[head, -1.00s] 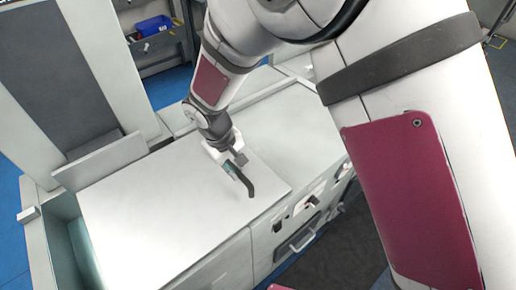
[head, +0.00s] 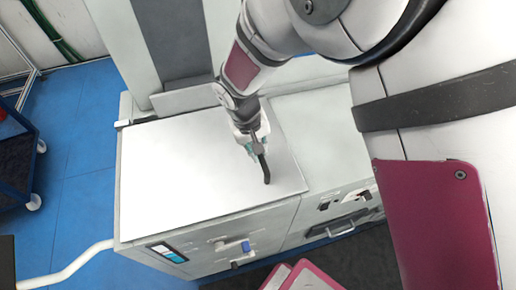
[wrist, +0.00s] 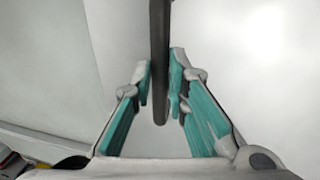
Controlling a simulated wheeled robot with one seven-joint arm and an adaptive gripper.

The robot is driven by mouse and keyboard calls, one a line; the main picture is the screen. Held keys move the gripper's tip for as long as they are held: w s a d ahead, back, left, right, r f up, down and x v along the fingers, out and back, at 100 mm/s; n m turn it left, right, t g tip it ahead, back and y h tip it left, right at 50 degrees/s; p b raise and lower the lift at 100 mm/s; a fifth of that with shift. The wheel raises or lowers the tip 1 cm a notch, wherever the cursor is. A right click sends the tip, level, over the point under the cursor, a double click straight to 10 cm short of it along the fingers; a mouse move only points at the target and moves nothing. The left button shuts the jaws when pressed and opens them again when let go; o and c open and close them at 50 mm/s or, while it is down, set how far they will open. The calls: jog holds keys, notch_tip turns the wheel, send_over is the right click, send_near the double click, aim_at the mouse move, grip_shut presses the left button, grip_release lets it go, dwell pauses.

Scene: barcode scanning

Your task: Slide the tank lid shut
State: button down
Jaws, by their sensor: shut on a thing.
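The tank lid (head: 190,165) is a flat pale panel lying on top of the machine. It reaches the left side of the tank, and no open gap shows there. Its dark handle (head: 266,172) stands near the lid's right edge. My gripper (head: 258,147) is at the handle, above the lid. In the wrist view the teal-padded fingers of my gripper (wrist: 160,85) are shut on the dark bar of the handle (wrist: 159,40). The contact is partly hard to see.
The pale cabinet (head: 215,240) has a front panel with switches and a blue part. A white pipe (head: 75,265) runs out to the left. A dark blue cart (head: 18,150) stands at the far left. Blue floor (head: 85,150) lies open between them.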

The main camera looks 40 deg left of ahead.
jog(key=shift+s+a, duration=0.15)
jog(key=shift+s, duration=0.15)
jog(key=c, duration=1.6)
grip_release()
jog(key=shift+o, duration=0.2)
jog(key=shift+w, duration=0.1)
jog(key=shift+r, duration=0.25)
notch_tip(320, 180, up, 11)
jog(key=s+a, duration=0.1)
jog(key=s, duration=0.1)
jog(key=shift+r, duration=0.2)
jog(key=shift+a, duration=0.1)
